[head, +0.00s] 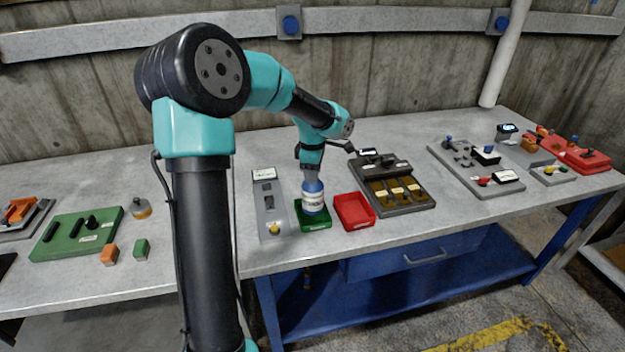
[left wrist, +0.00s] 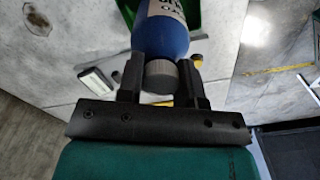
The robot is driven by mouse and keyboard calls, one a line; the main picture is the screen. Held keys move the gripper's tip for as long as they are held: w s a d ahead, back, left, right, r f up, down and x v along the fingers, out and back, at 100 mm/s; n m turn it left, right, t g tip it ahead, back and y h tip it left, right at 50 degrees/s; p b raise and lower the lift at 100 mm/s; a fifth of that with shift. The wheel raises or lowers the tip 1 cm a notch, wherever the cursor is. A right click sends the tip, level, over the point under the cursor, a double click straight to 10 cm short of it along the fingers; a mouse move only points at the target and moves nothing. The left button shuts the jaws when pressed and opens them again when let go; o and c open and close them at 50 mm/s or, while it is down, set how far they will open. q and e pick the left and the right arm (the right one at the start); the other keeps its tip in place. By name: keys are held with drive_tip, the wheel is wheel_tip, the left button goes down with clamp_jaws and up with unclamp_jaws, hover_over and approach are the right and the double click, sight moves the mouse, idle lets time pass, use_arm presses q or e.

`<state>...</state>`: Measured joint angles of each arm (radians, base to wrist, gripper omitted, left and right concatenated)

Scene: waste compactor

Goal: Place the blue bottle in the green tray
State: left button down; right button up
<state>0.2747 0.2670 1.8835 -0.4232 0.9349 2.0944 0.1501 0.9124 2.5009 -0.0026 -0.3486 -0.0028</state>
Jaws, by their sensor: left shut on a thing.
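The blue bottle (head: 314,197), with a white label, is upright over the green tray (head: 315,225). Its lower end overlaps the tray in the head view; I cannot tell whether it touches the tray floor. My left gripper (head: 313,181) comes down from above and is shut on the bottle's top. In the left wrist view the blue bottle (left wrist: 160,38) and its grey cap sit between the two black fingers of my left gripper (left wrist: 162,72). Part of the green tray (left wrist: 188,14) shows behind the bottle. My right gripper is not in view.
A red tray (head: 354,211) stands just right of the green one. A grey panel with a yellow button (head: 271,207) lies to the left. A dark box with brown compartments (head: 395,188) is behind right. A green panel (head: 77,234) and small blocks lie far left.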

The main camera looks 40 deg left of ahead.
use_arm(q)
drive_tip(key=shift+f, duration=1.4)
drive_tip(key=c, duration=0.8)
unclamp_jaws()
wheel_tip(320, 180, up, 12)
drive_tip(key=shift+r, duration=0.1)
